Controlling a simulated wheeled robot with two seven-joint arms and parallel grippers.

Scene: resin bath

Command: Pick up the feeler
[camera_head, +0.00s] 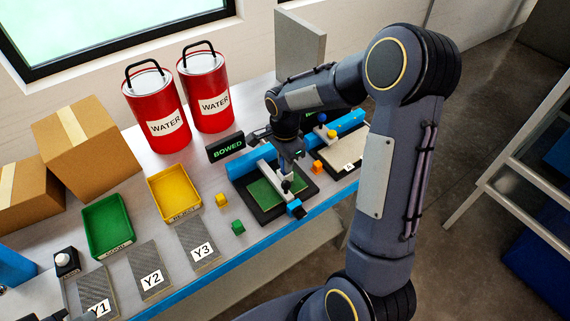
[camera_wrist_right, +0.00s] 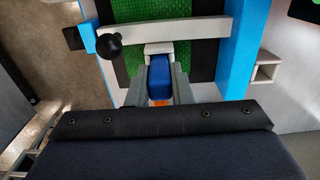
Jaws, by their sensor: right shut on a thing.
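My right gripper (camera_head: 290,155) reaches down over the near fixture with the green pad (camera_head: 262,193). In the right wrist view its fingers (camera_wrist_right: 160,88) are shut on a blue block, apparently the handle of the feeler (camera_wrist_right: 159,73). A pale piece sits at the block's far end, by the crossbar. A bit of orange shows below the block between the fingers. In the head view the gripper hides the held piece. My left gripper is not clearly seen.
A light crossbar (camera_wrist_right: 190,28) with a black knob (camera_wrist_right: 113,44) spans the fixture. A second fixture with a pale pad (camera_head: 338,153) stands right of it. A "BOWED" sign (camera_head: 226,147), two red water cans (camera_head: 157,110), and yellow (camera_head: 175,192) and green trays (camera_head: 108,227) stand left.

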